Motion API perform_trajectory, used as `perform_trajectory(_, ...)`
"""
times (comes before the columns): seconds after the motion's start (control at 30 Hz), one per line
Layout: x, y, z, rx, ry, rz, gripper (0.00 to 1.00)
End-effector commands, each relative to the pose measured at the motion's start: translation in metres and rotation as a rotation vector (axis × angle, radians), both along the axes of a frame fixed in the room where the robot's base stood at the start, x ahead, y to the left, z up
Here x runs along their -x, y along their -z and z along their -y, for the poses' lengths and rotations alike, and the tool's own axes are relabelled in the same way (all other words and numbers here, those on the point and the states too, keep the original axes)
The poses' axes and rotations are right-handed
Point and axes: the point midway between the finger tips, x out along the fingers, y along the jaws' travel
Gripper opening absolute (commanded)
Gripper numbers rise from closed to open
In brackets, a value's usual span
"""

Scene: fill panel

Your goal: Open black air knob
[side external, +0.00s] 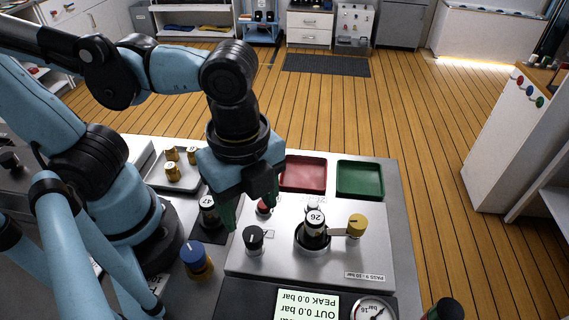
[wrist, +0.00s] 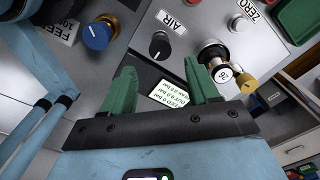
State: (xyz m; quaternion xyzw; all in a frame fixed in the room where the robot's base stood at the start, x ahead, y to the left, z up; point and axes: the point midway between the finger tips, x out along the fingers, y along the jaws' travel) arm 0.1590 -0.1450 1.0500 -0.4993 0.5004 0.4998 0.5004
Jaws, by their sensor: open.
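The black air knob (side external: 253,238) stands on the light panel, left of the fitting numbered 26. In the wrist view the knob (wrist: 159,46) has a white pointer line and sits beside the AIR label (wrist: 171,21). My gripper (side external: 250,207) is open above and behind the knob in the side view. In the wrist view my gripper's green fingers (wrist: 159,65) are apart and empty, with the knob showing beyond the gap between their tips. I see no contact with the knob.
A blue knob (side external: 196,260) stands left of the panel. The numbered fitting (side external: 315,225) and yellow knob (side external: 356,225) stand to the right. Red (side external: 303,174) and green (side external: 360,179) trays lie behind. A display (side external: 307,305) and gauge (side external: 373,310) are in front.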

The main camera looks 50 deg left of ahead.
Motion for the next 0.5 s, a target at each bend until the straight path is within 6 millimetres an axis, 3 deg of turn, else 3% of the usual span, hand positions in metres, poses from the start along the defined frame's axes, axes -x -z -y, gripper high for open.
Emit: perform_trajectory(0.5, -0.001, 0.054, 0.000, 0.001, -0.002, 0.001, 0.60)
